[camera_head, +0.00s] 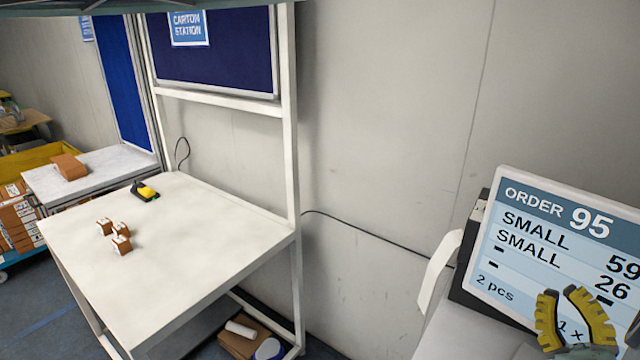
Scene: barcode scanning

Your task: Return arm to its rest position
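My gripper (566,318) shows at the lower right, in front of an order screen. Its two yellow and dark ribbed fingers are spread apart, with nothing between them. The rest of my arm is mostly outside the picture. The gripper is well away from the white table.
A white table (200,235) at left holds several small brown boxes (118,236) and a yellow-black scanner (146,191). The order screen (520,225) reads "ORDER 95". A side table (105,170) carries a brown box (69,166). A cable runs along the wall.

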